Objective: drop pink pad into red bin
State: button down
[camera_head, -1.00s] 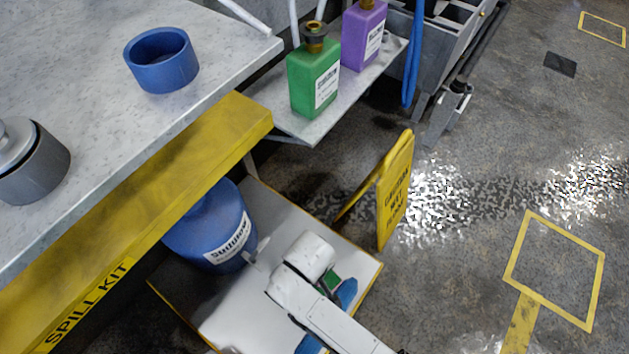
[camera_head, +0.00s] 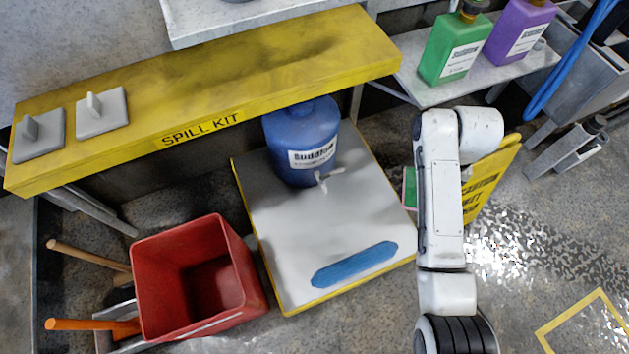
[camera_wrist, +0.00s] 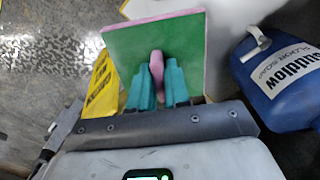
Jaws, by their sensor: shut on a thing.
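The pink pad (camera_wrist: 150,45) is a square plate with a green face, a pink edge and a pink handle. My gripper (camera_wrist: 157,82), with teal fingers, is shut on that handle in the wrist view. In the head view only a sliver of the pad (camera_head: 409,188) shows left of my arm, by the white platform's right edge; my gripper is hidden behind the arm there. The red bin (camera_head: 185,250) stands open on the floor at lower left, well to the left of my gripper. No contents show in the visible part of it.
A white platform (camera_head: 330,228) holds a blue jug (camera_head: 295,135) and a blue flat piece (camera_head: 355,264), between arm and bin. A yellow spill-kit shelf (camera_head: 200,95) runs behind. A yellow floor sign (camera_head: 487,185) stands close right of my arm. Handled tools (camera_head: 90,324) lie beside the bin.

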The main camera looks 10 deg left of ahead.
aim_at(230, 286)
jog(key=u, duration=0.35)
jog(key=k+u, duration=0.15)
jog(key=u, duration=0.6)
jog(key=k+l+u, duration=0.55)
jog(key=i+l, duration=0.2)
jog(key=i, duration=0.15)
jog(key=i+l+u, duration=0.1)
jog(key=i, duration=0.25)
